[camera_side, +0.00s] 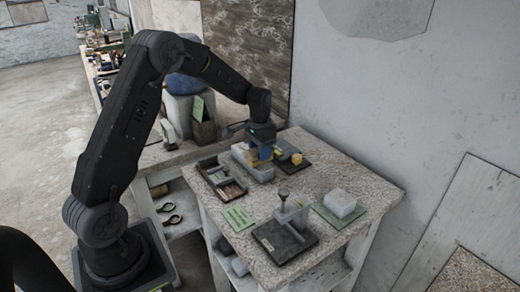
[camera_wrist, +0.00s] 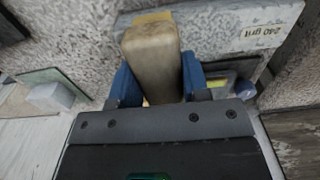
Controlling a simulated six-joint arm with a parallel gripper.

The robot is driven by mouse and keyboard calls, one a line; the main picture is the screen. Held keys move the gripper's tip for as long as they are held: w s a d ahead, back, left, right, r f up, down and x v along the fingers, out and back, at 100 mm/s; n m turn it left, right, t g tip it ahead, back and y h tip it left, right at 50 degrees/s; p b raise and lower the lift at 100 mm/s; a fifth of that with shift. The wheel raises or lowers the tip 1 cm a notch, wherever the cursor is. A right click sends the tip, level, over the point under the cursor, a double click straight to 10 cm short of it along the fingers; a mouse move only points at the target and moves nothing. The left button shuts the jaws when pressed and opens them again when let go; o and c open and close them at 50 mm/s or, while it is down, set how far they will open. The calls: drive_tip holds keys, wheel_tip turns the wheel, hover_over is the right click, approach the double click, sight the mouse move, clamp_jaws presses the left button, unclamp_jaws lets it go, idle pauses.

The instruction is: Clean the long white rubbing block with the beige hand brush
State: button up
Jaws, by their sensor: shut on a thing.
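The beige hand brush (camera_wrist: 152,62) is held between the blue fingers of my gripper (camera_wrist: 158,84). In the side view my gripper (camera_side: 261,150) is low over the back of the stone-topped table. In the wrist view the block (camera_wrist: 225,36), with a paper grit label, runs behind the brush's far end. A yellow strip shows at that end. I cannot tell whether the bristles touch the block; its underside is hidden.
A dark tray (camera_side: 222,182) lies left of the block, and a dark plate with a yellow piece (camera_side: 297,159) right of it. A clamp on a dark plate (camera_side: 285,243), a green card (camera_side: 237,217) and a short white block (camera_side: 340,203) on a green mat stand in front.

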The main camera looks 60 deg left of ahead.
drive_tip(key=shift+f, duration=0.25)
drive_tip(key=shift+s, duration=0.1)
drive_tip(key=shift+s+r, duration=0.1)
drive_tip(key=shift+s, duration=0.9)
drive_tip(key=shift+w, duration=0.1)
drive_tip(key=shift+w, duration=2.1)
drive_tip(key=shift+s, duration=0.15)
drive_tip(key=shift+s, duration=2.1)
